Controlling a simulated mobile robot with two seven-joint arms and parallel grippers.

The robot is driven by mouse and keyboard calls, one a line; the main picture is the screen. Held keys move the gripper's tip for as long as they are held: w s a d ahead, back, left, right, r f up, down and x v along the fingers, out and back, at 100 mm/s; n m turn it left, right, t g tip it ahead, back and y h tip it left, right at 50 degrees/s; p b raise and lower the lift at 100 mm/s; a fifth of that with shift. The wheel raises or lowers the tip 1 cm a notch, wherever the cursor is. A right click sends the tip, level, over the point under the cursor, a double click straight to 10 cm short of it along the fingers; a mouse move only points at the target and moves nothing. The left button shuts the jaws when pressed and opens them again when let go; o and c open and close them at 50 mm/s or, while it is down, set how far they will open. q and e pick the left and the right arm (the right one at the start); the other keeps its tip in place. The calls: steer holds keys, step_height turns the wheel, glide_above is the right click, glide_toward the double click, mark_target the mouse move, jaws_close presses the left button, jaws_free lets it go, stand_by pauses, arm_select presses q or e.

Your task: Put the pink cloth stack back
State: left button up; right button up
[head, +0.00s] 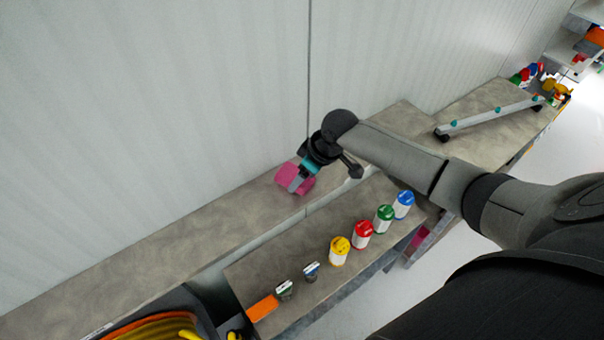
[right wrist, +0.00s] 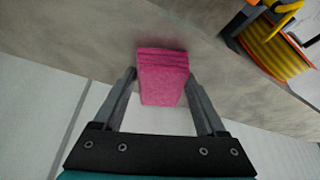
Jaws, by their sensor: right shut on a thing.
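The pink cloth stack (head: 298,178) is at the back ledge in the head view, at the tip of my right gripper (head: 300,181). It also shows in the right wrist view (right wrist: 162,77) as several folded layers between the two fingers of my right gripper (right wrist: 163,88). My right gripper is shut on the stack. The stack is over the grey ledge (head: 190,232); I cannot tell whether it touches the surface. My left gripper is not in view.
On the lower front shelf (head: 310,300) stand blue (head: 403,204), green (head: 384,217), red (head: 362,234) and yellow-topped (head: 339,250) containers, two small jars and an orange block (head: 262,308). A coiled yellow hose (head: 160,328) is at lower left. The ledge's left stretch is clear.

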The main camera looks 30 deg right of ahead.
steer(key=o, duration=1.2)
steer(key=shift+o, duration=0.2)
steer(key=v, duration=1.2)
steer(key=shift+p, duration=0.45)
